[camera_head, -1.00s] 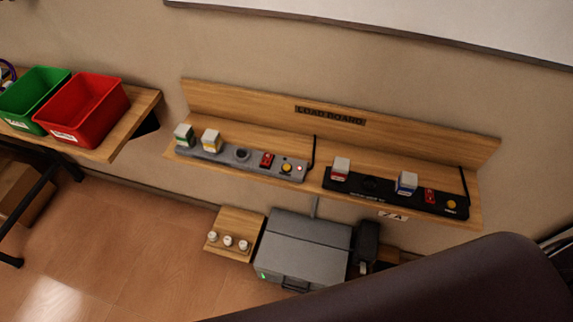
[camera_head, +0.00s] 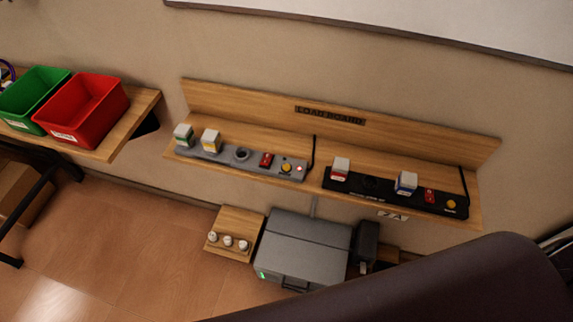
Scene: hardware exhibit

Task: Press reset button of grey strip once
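The grey strip (camera_head: 222,156) lies on the left half of the wooden load board (camera_head: 240,102) on the wall. It carries a green-marked white plug block (camera_head: 184,135), a yellow-marked one (camera_head: 211,141), an empty round socket (camera_head: 241,154), a red switch (camera_head: 267,159) and a round yellow button (camera_head: 286,168). A small reddish light (camera_head: 299,168) glows at its right end. The button's label is too small to read. Neither of my grippers is in view.
A black strip (camera_head: 385,193) with a red-marked and a blue-marked block lies to the right. Below are a grey box (camera_head: 304,249) and a small wooden block with white knobs (camera_head: 228,241). Red (camera_head: 84,110) and green (camera_head: 33,93) bins stand left. A dark brown shape fills the lower right.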

